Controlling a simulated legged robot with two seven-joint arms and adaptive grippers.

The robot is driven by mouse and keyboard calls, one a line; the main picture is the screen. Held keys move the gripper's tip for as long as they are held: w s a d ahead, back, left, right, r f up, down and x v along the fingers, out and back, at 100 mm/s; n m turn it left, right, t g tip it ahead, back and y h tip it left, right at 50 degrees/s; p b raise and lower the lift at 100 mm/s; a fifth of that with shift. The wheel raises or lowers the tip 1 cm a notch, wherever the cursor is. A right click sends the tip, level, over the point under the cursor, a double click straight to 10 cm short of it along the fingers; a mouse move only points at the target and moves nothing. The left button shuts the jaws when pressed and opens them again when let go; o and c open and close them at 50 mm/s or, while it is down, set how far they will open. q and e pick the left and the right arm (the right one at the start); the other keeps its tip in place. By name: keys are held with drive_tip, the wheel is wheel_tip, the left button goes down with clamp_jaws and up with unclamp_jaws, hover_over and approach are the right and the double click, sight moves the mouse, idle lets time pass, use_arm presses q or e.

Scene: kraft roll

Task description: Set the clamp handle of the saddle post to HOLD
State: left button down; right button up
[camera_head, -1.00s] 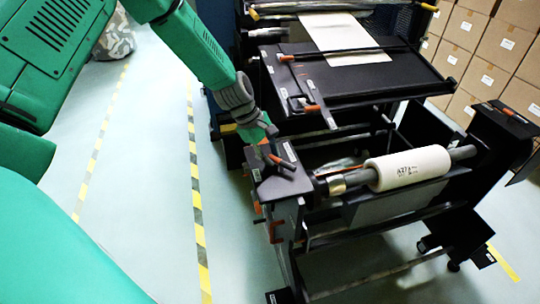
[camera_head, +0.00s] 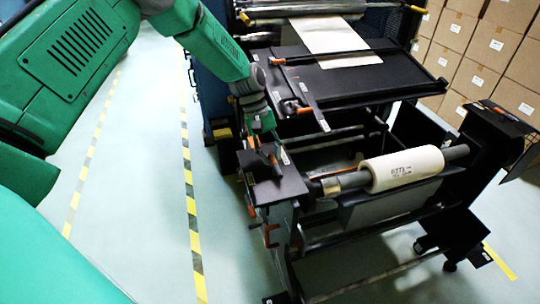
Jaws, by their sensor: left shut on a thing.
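The near saddle post (camera_head: 278,188) has a flat black top beside the left end of the roll's shaft. A small clamp handle (camera_head: 274,157) with orange on it stands on that top. My left gripper (camera_head: 262,139) reaches down from above onto the handle and is shut on it. The fingertips are small and dark here, so the exact hold is hard to see. The label positions by the handle are too small to read. The kraft roll (camera_head: 404,169) lies on its grey shaft (camera_head: 345,181) between the posts. My right gripper is not in view.
A far post (camera_head: 500,122) with an orange-marked top stands at the shaft's right end. A black machine table (camera_head: 360,80) with a paper sheet is behind. Stacked cartons (camera_head: 480,50) stand back right. The floor at left is clear, with striped tape.

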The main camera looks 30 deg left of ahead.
use_arm(q)
drive_tip(key=shift+w+r, duration=0.15)
drive_tip(key=shift+w, duration=0.05)
idle(0.3)
drive_tip(key=c, duration=1.5)
unclamp_jaws()
drive_tip(key=shift+o, duration=0.2)
drive_tip(key=shift+s, duration=0.1)
drive_tip(key=v, duration=1.1)
drive_tip(key=shift+a+r, duration=0.25)
